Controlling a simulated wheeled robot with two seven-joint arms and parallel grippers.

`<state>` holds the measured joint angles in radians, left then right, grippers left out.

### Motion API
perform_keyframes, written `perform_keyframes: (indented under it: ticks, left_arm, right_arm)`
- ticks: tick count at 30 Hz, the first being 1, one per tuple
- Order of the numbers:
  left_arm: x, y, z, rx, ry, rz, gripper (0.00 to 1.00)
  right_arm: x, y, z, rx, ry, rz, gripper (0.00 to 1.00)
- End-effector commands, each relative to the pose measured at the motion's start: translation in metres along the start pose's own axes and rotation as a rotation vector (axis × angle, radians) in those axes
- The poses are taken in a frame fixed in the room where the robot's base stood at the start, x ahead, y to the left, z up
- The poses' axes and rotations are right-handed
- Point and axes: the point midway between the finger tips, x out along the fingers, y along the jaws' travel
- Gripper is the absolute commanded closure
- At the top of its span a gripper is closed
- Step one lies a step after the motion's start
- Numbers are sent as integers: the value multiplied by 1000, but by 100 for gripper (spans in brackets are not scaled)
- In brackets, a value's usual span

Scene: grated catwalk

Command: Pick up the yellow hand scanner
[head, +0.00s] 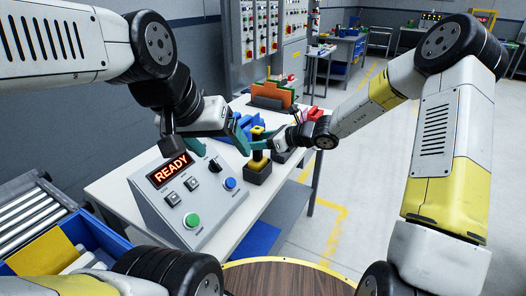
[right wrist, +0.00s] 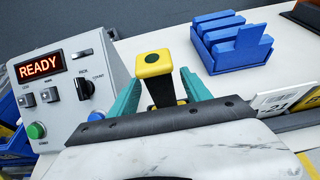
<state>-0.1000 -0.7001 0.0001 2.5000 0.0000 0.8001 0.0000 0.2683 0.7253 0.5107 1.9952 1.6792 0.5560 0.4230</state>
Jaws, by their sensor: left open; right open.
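The yellow hand scanner (head: 258,132), with a yellow head and a dark body, stands upright in a dark block-like holder (head: 257,172) on the white bench. My right gripper (head: 264,145) comes in from the right at the scanner. In the right wrist view its teal fingers are open, one on each side of the scanner (right wrist: 154,65); the scanner's lower part is hidden behind my gripper body. I cannot tell whether the fingers touch it. My left gripper (head: 238,141) is open and empty, close to the left of the scanner in the head view.
A grey console (head: 190,195) reading READY stands at the bench's near left. A blue slotted rack (right wrist: 232,45) stands beside the scanner, with an orange organiser (head: 271,92) farther back. A round wooden top (head: 285,280) lies in front; the floor at right is open.

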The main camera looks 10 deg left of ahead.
Motion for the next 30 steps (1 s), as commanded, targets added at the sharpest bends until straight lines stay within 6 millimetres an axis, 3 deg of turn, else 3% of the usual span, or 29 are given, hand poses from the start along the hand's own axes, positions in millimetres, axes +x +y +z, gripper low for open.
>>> perform_keyframes:
  ticks: [6, 14, 23, 30]
  left_arm:
    - [0, 0, 0, 0, 0, 0, 21]
    - [0, 0, 0, 0, 0, 0, 21]
    - [0, 0, 0, 0, 0, 0, 21]
    - [0, 0, 0, 0, 0, 0, 21]
  right_arm:
    - [28, -1, -1, 0, -1, 2, 44]
    - [30, -2, -1, -1, -1, 1, 44]
    - [30, -2, -1, -1, -1, 1, 100]
    - [30, -2, -1, -1, 0, 0, 100]
